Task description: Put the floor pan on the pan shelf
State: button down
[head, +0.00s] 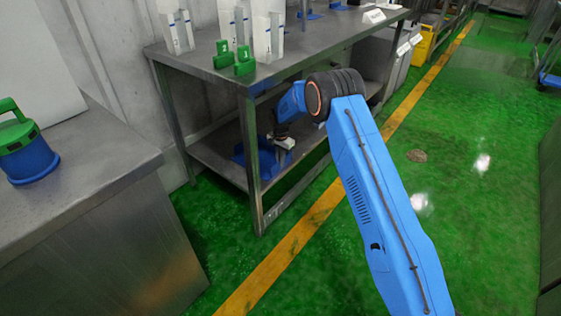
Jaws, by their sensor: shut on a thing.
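The blue floor pan (268,162) is at the lower shelf (215,152) of the steel table, behind its front leg. My gripper (284,144) reaches in under the tabletop from the right and is shut on the pan from above. Part of the pan is hidden by the table leg and my gripper. I cannot tell whether the pan rests on the shelf or is held just above it.
The steel tabletop (320,42) is close above my wrist, and its front leg (250,160) stands just left of my gripper. Green scoops (244,60) and white holders stand on top. A steel counter (90,170) with a blue-green container (25,150) is at left.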

jog(key=shift+f, duration=0.1)
jog(key=c, duration=1.8)
grip_release()
jog(key=shift+c, duration=0.2)
